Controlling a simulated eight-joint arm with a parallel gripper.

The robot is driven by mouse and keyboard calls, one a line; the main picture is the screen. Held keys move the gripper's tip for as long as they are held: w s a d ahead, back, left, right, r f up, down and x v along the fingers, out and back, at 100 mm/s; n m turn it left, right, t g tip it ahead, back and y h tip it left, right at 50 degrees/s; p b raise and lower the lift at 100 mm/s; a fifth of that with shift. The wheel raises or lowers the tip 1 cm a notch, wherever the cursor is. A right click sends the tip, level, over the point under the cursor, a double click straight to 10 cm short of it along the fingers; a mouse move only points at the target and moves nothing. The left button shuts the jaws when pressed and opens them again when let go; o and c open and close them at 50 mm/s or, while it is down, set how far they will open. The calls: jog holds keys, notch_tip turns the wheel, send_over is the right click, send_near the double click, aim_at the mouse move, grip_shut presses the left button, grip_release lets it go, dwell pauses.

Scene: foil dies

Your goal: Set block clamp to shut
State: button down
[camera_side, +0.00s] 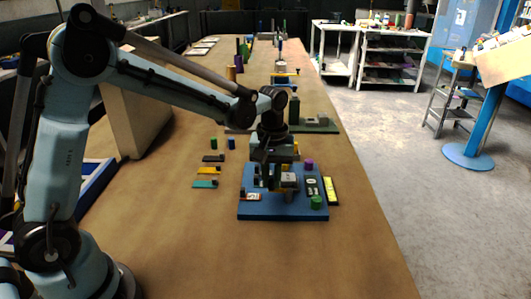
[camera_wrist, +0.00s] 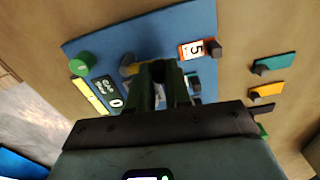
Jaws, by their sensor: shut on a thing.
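The blue board (camera_side: 265,212) lies on the bench and carries the fittings; it also shows in the wrist view (camera_wrist: 110,38). What I take for the block clamp is the grey block (camera_side: 288,180) near the board's middle, with a grey and yellow part (camera_wrist: 130,67) beside my fingertips in the wrist view. My gripper (camera_side: 266,176) points down over the board's middle; its dark fingers (camera_wrist: 158,72) are close together, shut on a part of the clamp. The gripped part is mostly hidden by the fingers, so I cannot tell the clamp's position.
A green knob (camera_side: 316,202) stands at the board's near right corner and a purple one (camera_side: 308,164) farther back. A black dial panel (camera_side: 312,187) and a numbered card (camera_side: 254,196) flank the middle. Small coloured plates (camera_side: 206,184) lie left. The near bench is clear.

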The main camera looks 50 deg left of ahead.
jog(key=m, duration=0.2)
jog(key=w+m, duration=0.1)
jog(key=m, duration=0.1)
jog(key=shift+w+a, duration=0.2)
jog(key=shift+a, duration=0.2)
jog(key=m, duration=0.1)
jog(key=w+m, duration=0.1)
jog(key=m, duration=0.2)
jog(key=shift+w+a+m, duration=0.1)
jog(key=shift+w+m, duration=0.3)
jog(key=m, duration=0.1)
jog(key=w+m, duration=0.1)
jog(key=m, duration=0.2)
jog(key=shift+w+d+m, duration=0.25)
jog(key=shift+w+m, duration=0.05)
jog(key=shift+w+d+m, duration=0.2)
jog(key=shift+w+m, duration=0.1)
jog(key=shift+m, duration=0.6)
jog(key=shift+w+d+m, duration=0.2)
jog(key=shift+w+m, duration=0.05)
jog(key=shift+m, duration=0.65)
jog(key=c, duration=1.1)
grip_release()
jog(key=shift+o, duration=0.2)
notch_tip(320, 180, up, 12)
